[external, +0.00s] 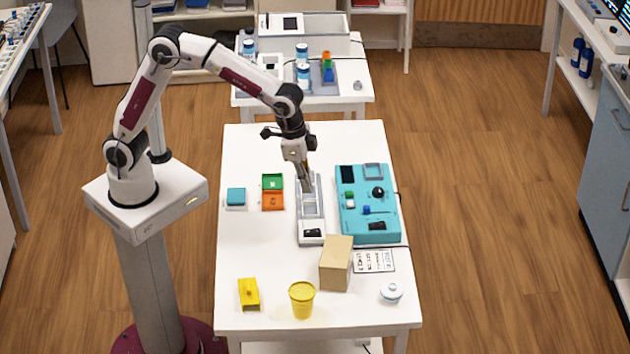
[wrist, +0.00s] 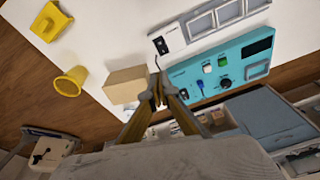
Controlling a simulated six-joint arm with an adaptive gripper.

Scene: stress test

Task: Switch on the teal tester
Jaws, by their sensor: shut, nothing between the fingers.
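The teal tester (external: 355,227) lies on the right of the white table, with a dark screen, a black round knob (external: 378,192), a green control (external: 349,196) and a small blue control (external: 366,210) on its top. In the wrist view the tester (wrist: 240,79) is right of my fingertips, with its blue lever (wrist: 200,85) and black knob (wrist: 225,82) showing. My gripper (external: 307,189) is shut and empty. In the external view it appears over the grey-white slotted unit left of the tester; in the wrist view the fingertips (wrist: 158,92) appear by the tester's end. I cannot tell its height.
The slotted unit (external: 311,240) stands close beside the tester. A tan box (external: 336,264), a printed card (external: 374,261), a white lidded dish (external: 391,293) and a yellow cup (external: 302,302) stand toward the front. Green and orange bins (external: 272,191) are left.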

